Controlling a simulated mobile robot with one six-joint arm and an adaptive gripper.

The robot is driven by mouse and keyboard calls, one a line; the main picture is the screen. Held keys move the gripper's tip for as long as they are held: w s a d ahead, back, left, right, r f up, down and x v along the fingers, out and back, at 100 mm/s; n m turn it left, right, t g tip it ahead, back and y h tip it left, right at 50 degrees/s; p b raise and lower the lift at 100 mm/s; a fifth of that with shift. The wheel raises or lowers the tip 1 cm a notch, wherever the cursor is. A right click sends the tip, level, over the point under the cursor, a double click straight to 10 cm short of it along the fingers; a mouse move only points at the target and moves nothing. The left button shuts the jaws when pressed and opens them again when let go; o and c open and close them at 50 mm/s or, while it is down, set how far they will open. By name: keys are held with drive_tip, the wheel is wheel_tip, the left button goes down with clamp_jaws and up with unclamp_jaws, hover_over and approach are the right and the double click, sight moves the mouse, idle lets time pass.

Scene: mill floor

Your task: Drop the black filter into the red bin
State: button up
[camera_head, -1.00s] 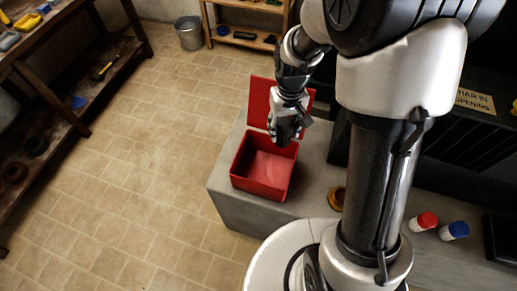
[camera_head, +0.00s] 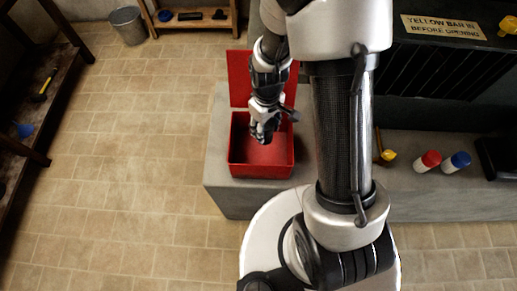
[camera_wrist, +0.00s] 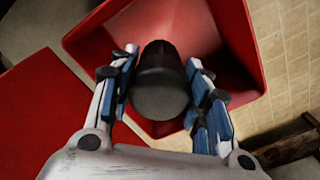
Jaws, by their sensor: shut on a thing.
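The red bin (camera_head: 262,171) sits on a grey ledge with its lid (camera_head: 239,77) raised at the back. My gripper (camera_head: 264,138) is over the open bin in the head view. In the wrist view my gripper (camera_wrist: 160,90) is shut on the black filter (camera_wrist: 160,93), a dark cylinder held between the two fingers. The red bin (camera_wrist: 215,25) lies below it there, its inside looking empty where visible. The filter cannot be made out in the head view, where my gripper hides it.
The grey ledge (camera_head: 212,165) carries a red-capped jar (camera_head: 428,160), a blue-capped jar (camera_head: 457,161) and a yellow-ended item (camera_head: 387,155) to the right. A metal bucket (camera_head: 128,25) stands far back left. The tiled floor on the left is open.

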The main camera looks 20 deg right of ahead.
drive_tip(key=shift+f, duration=0.1)
drive_tip(key=o, duration=1.2)
drive_tip(key=shift+c, duration=0.2)
wheel_tip(320, 180, up, 12)
drive_tip(key=shift+r, duration=0.1)
drive_tip(key=shift+r, duration=0.15)
drive_tip(key=s+r+m+t, duration=0.4)
drive_tip(key=s+r+m, duration=0.1)
drive_tip(key=s+r, duration=1)
drive_tip(key=shift+r+t, duration=0.25)
drive_tip(key=shift+t, duration=0.05)
